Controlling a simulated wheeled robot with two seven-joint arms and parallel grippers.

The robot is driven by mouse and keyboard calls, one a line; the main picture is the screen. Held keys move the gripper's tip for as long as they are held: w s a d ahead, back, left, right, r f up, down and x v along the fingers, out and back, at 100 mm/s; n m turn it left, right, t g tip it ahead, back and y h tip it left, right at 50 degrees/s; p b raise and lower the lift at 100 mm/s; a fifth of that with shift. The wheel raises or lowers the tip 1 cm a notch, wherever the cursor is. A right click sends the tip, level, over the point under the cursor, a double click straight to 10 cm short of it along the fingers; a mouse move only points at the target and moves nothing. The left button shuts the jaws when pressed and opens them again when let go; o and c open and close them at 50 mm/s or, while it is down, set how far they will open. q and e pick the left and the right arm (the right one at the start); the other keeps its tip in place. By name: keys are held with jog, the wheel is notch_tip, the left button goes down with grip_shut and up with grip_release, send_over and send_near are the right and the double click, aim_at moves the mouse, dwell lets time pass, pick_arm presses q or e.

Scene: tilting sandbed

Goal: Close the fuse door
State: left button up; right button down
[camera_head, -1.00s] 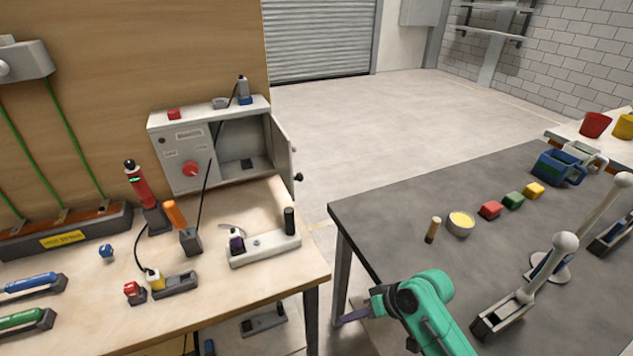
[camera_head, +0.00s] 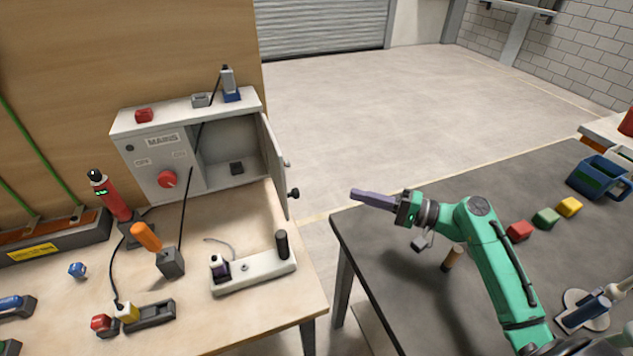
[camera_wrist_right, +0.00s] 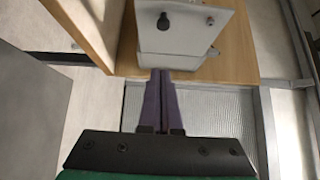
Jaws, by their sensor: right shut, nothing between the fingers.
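The fuse door (camera_head: 277,165) is the light grey hinged panel on the right side of the grey fuse box (camera_head: 160,185). It stands open, swung outward toward the room, with a dark round knob near its lower edge. In the right wrist view the door (camera_wrist_right: 190,22) with its knob shows beyond the fingertips. My right gripper (camera_head: 354,193) is to the right of the door, apart from it, over the gap between the two tables. Its purple fingers are together and empty; they also show in the right wrist view (camera_wrist_right: 161,72). My left gripper is not in view.
The wooden bench (camera_head: 215,320) holds a red-handled tool (camera_head: 115,200), an orange-handled tool (camera_head: 147,237) and a grey block (camera_head: 255,272) with a black post in front of the door. The grey table (camera_head: 400,270) with coloured blocks stands right. Floor shows between them.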

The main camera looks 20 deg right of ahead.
aim_at(297, 189)
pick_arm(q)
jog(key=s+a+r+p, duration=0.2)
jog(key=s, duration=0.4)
pick_arm(e)
jog(key=w+a+p, duration=0.1)
jog(key=a, duration=0.2)
jog(key=w+a+p, duration=0.1)
jog(key=a, duration=0.3)
jog(key=w+a+p, duration=0.1)
jog(key=a, duration=0.2)
jog(key=shift+w+a+r, duration=0.25)
jog(key=shift+w+r, duration=0.05)
jog(key=shift+w, duration=0.05)
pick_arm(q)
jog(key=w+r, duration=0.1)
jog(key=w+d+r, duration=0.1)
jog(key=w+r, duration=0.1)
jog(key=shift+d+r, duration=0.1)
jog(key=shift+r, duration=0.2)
pick_arm(e)
jog(key=shift+w+f, duration=0.2)
